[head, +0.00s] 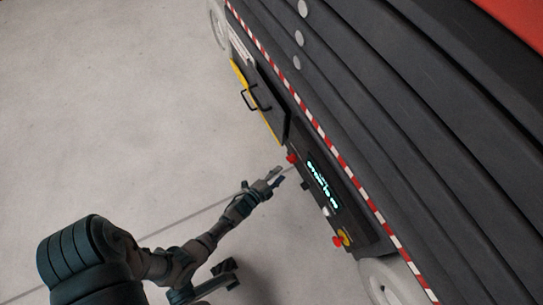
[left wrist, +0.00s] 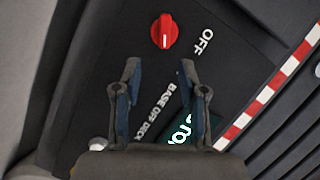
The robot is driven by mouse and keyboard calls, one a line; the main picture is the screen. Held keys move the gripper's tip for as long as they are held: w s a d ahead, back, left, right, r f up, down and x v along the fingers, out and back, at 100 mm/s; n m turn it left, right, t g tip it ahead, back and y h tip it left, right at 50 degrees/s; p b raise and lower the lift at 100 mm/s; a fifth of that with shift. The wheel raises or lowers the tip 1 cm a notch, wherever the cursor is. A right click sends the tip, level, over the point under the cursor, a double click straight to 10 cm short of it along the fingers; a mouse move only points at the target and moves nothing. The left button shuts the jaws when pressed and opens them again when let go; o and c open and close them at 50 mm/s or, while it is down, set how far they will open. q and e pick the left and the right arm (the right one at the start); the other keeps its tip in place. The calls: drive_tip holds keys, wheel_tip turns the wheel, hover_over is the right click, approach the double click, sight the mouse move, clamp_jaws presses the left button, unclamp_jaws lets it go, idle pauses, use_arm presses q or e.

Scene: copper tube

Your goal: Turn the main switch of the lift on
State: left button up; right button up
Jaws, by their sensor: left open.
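The lift's dark control panel (head: 320,195) is on the side of its base in the head view. A red rotary switch (left wrist: 164,31) shows at the top of the left wrist view, with a white mark on it and the word OFF to its right; which setting it is in I cannot tell for sure. In the head view a red knob (head: 291,158) at the panel's upper end appears to be this switch. My left gripper (head: 279,177) is open and empty just in front of the panel. In the left wrist view its fingertips (left wrist: 160,68) are below the switch, apart from it. My right gripper is not in view.
A lit green display (head: 321,185) is on the panel. A red button on a yellow plate (head: 344,237) is at the lower end. A black handle (head: 250,98) sticks out from the door above. A wheel (head: 395,282) is below. Grey floor (head: 110,100) is clear at left.

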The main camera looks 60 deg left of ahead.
use_arm(q)
drive_tip(key=v, duration=0.4)
drive_tip(key=shift+s+d, duration=0.15)
drive_tip(key=shift+s, duration=0.1)
